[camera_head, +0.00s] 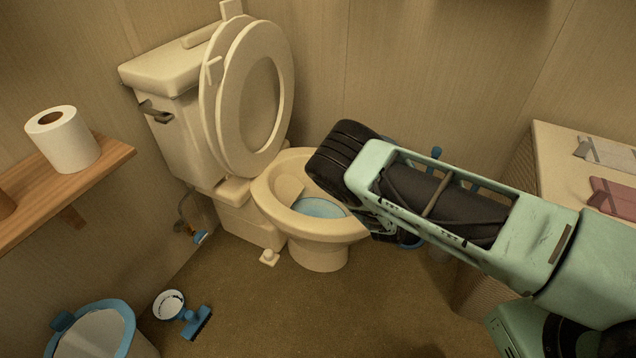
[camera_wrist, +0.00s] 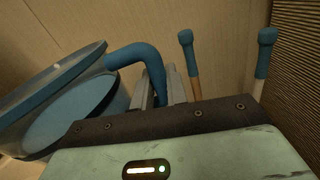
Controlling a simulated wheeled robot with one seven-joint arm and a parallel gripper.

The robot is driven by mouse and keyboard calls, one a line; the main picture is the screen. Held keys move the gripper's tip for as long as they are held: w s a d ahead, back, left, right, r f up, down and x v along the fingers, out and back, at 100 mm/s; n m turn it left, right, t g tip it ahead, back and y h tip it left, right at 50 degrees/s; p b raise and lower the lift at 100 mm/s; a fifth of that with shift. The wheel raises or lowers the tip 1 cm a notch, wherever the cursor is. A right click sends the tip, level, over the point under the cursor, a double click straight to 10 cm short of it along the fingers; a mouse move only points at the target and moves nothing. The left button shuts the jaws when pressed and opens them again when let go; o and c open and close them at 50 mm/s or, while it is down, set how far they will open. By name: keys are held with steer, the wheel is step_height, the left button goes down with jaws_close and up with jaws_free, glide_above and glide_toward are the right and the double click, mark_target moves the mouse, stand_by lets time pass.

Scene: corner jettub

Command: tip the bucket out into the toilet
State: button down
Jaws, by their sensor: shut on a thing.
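The cream toilet (camera_head: 318,229) stands at the middle of the head view. Its lid and seat are raised, and blue water shows in the bowl. In the wrist view, my gripper (camera_wrist: 166,86) is shut on the curved blue handle of a round blue vessel, which looks like the bucket (camera_wrist: 72,117). The bucket is tilted at the left of that view and partly cut off; its contents cannot be seen. In the head view my wrist hides the gripper, beside the bowl's right side. Only a bit of dark blue (camera_head: 410,241) shows below my wrist.
A blue-rimmed bin (camera_head: 125,318) and a small blue-and-white item (camera_head: 183,315) are on the floor at lower left. A wooden shelf (camera_head: 105,157) holds a paper roll (camera_head: 63,139). Two blue-topped sticks (camera_wrist: 187,40) stand behind my gripper. A counter (camera_head: 560,150) is at right.

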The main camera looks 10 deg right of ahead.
steer(key=shift+w+a+r+n+t+h+b, duration=0.15)
steer(key=shift+a+r+n, duration=0.1)
steer(key=shift+r, duration=0.35)
steer(key=shift+s+a+r+n+t+h+b, duration=0.15)
steer(key=shift+r+n, duration=0.1)
steer(key=shift+r, duration=0.3)
steer(key=shift+w+a+r+n+b, duration=0.15)
steer(key=shift+a+r+n+b, duration=0.15)
steer(key=shift+n+b, duration=0.25)
steer(key=shift+a+r+n+t+b, duration=0.55)
steer(key=shift+a+r+n+t, duration=0.1)
steer(key=shift+r, duration=0.1)
steer(key=shift+w+a+r+n+t+h+b, duration=0.15)
steer(key=shift+a+r+n+t+b, duration=0.35)
steer(key=shift+a+n+b, duration=0.4)
steer(key=shift+w+a+r+n+t+h+b, duration=0.15)
steer(key=shift+a+r+n+t+b, duration=0.1)
steer(key=shift+a+r+n+b, duration=0.45)
steer(key=shift+w+a+r+n+t+y+b, duration=0.15)
steer(key=shift+a+r+n+t+b, duration=0.25)
steer(key=shift+a+n+b, duration=0.3)
steer(key=shift+s+a+r+n+t+y+b, duration=0.1)
steer(key=shift+a+r+n+t+b, duration=0.1)
steer(key=shift+a+n+t+b, duration=0.5)
steer(key=shift+w+a+r+n+t+y+b, duration=0.1)
steer(key=shift+a+r+n+t+y+b, duration=0.2)
steer(key=shift+n, duration=0.6)
stand_by(1.7)
